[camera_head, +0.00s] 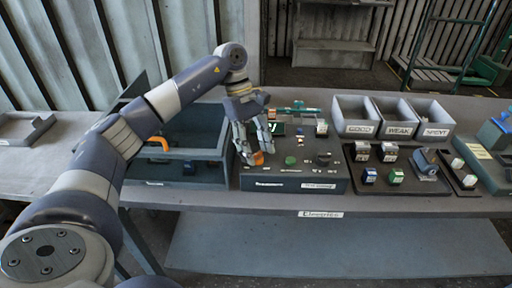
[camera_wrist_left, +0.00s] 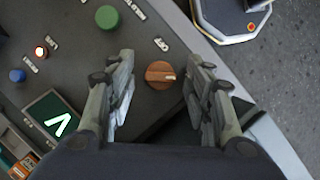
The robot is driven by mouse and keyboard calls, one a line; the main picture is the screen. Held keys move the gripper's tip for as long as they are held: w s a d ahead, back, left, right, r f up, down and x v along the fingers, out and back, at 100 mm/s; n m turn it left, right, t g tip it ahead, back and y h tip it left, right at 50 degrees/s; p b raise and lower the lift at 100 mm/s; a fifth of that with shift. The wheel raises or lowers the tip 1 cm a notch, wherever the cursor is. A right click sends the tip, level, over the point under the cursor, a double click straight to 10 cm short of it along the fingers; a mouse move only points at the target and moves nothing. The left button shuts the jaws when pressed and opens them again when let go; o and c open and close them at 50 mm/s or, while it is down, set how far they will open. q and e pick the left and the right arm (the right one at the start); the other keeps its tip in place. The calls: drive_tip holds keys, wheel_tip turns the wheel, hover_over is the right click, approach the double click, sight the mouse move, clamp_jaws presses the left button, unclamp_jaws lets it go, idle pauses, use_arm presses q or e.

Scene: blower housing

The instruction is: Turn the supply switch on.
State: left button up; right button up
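A round orange-brown knob (camera_head: 259,158) sits on the front left of the dark control box (camera_head: 300,184). My right gripper is in neither view.
A small display (camera_wrist_left: 60,120) shows a bright mark. A dark bin (camera_head: 180,178) stands left; trays with small parts (camera_head: 398,188) stand right.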

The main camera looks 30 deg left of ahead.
use_arm(q)
drive_tip(key=v, duration=1.2)
